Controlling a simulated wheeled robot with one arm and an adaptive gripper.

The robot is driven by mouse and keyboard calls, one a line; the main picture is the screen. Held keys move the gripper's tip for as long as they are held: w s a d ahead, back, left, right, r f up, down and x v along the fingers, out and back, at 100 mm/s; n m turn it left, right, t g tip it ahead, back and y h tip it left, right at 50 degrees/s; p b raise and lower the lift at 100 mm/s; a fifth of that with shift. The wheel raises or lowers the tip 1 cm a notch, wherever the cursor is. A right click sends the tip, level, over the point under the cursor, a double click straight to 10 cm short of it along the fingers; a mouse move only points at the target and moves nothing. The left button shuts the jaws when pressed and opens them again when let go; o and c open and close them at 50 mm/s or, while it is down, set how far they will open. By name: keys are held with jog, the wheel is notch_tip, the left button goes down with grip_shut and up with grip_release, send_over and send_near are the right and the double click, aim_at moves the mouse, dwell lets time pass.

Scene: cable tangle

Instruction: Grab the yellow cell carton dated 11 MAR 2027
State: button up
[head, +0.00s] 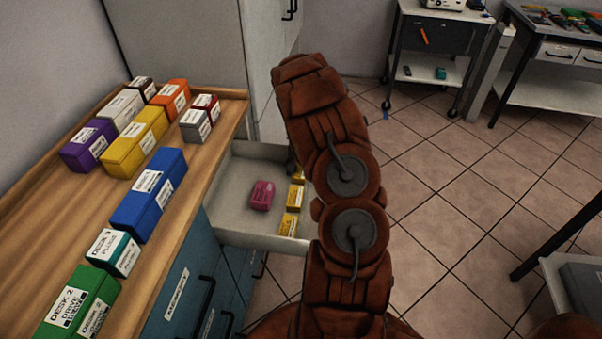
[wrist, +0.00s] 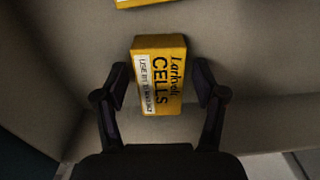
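In the wrist view a yellow cell carton (wrist: 160,72) lies in a pale drawer, marked "CELLS", with a white use-by strip. The strip seems to read 11 MAR, but the small print is blurred. My gripper (wrist: 161,84) is open, with one finger on each side of this carton and slight gaps visible. The edge of another yellow carton (wrist: 145,2) shows at the top. In the head view yellow cartons (head: 289,224) and (head: 295,197) lie along the drawer's right side, partly behind my arm. My gripper is hidden there.
The open drawer (head: 235,179) also holds a pink box (head: 262,195). Its walls stand close around my gripper. A wooden top (head: 185,215) with several coloured boxes is at left. Tiled floor (head: 450,190) lies free at right, before a cart (head: 432,70).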

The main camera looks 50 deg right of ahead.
jog(key=c, duration=1.1)
jog(key=shift+o, duration=0.2)
